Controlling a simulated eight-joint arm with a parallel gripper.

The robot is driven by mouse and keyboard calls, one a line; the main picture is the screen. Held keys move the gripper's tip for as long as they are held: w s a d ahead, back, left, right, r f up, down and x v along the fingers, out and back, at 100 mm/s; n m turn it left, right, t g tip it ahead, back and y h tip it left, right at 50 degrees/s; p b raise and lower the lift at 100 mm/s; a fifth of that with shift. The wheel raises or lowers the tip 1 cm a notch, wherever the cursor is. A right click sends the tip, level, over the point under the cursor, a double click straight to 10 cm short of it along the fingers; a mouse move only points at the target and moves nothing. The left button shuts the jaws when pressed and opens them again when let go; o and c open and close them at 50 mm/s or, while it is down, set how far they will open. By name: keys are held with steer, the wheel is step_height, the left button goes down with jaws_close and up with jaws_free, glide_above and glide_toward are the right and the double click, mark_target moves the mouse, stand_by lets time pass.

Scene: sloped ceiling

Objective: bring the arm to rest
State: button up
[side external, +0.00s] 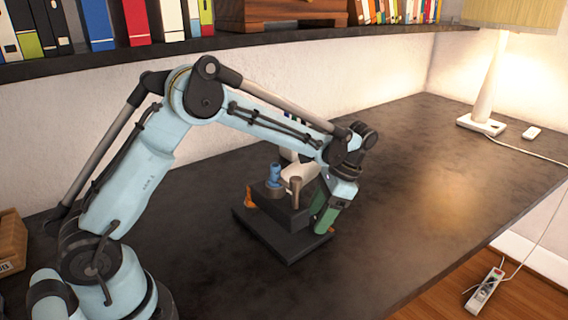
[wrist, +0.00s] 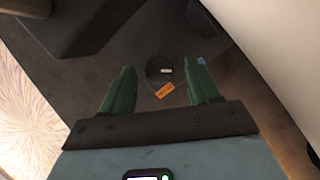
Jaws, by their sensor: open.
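My gripper (side external: 324,214) has green fingers and points downward beside a dark stepped block (side external: 285,232) on the dark table. In the wrist view my gripper (wrist: 160,88) shows its two green fingers spread apart with nothing held between them. Beyond the fingertips lies a dark surface with a round dark spot bearing a small white mark, and a small orange label (wrist: 165,91). I cannot tell whether the fingers touch the block.
A blue piece (side external: 274,176), a brown peg (side external: 295,190) and a white rounded object (side external: 300,170) are at the block. A lamp (side external: 487,95) stands at the back right. A shelf (side external: 230,42) with books runs along the back.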

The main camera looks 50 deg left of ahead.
steer(key=v, duration=1.1)
steer(key=x, duration=1.2)
steer(key=shift+s, duration=0.1)
steer(key=m+t+y, duration=0.1)
steer(key=m, duration=0.3)
steer(key=shift+s+d+m, duration=0.1)
steer(key=shift+m, duration=0.2)
steer(key=w+r+n+g+h, duration=0.1)
steer(key=w+r+n, duration=0.3)
steer(key=r+n, duration=0.5)
step_height(320, 180, up, 2)
steer(key=shift+w+r+h, duration=0.1)
steer(key=shift+w+h, duration=0.2)
steer(key=shift+h, duration=0.5)
steer(key=shift+d, duration=0.15)
